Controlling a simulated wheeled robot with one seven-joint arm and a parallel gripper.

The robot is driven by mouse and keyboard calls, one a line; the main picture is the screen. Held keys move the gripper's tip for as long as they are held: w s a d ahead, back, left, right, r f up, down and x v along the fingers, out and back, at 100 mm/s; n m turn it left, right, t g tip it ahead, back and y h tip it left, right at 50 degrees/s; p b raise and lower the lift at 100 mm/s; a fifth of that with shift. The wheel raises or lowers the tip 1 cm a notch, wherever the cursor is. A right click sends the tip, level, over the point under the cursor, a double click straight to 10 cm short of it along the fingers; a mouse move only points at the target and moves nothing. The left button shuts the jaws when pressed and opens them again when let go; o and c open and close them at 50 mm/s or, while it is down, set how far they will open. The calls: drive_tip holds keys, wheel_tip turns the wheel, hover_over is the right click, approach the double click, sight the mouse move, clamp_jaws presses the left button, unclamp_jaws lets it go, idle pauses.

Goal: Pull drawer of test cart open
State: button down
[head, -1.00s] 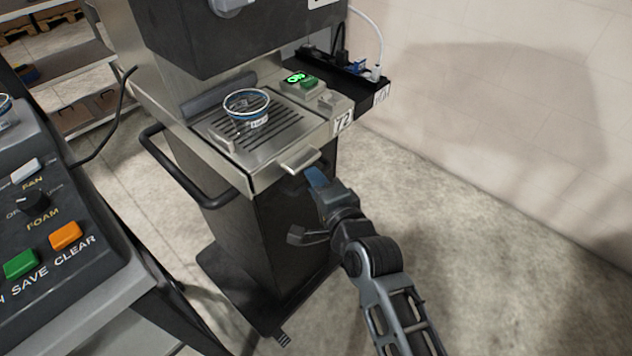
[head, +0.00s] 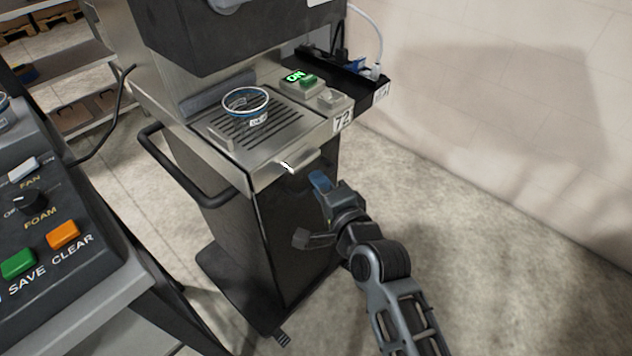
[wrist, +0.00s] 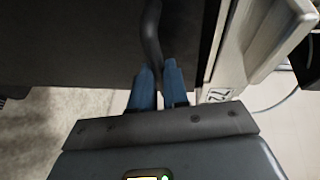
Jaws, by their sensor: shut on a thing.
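The test cart (head: 222,215) is a dark cabinet under a steel top with a slotted tray and label 72. Its dark front panel (head: 290,235) faces my arm; I cannot tell whether it stands out from the body. My gripper (head: 320,182) is at the upper right of this front, below the steel top. In the wrist view, the blue fingers of my gripper (wrist: 158,85) are closed around the end of a dark curved bar handle (wrist: 151,35). The grip point is hidden from the head view by the fingers.
A silver pull (head: 298,160) juts from the steel top's front edge above my gripper. A control console (head: 60,260) is at the left. Bare floor lies right of the cart.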

drive_tip(key=s+d+b, duration=0.6)
drive_tip(key=s+d, duration=1)
drive_tip(key=d, duration=0.4)
drive_tip(key=shift+b, duration=0.3)
drive_tip(key=shift+d+f, duration=0.1)
drive_tip(key=c, duration=1.1)
unclamp_jaws()
drive_tip(key=shift+c, duration=0.2)
drive_tip(key=v, duration=0.7)
drive_tip(key=shift+s+d, duration=0.2)
drive_tip(key=shift+s, duration=0.1)
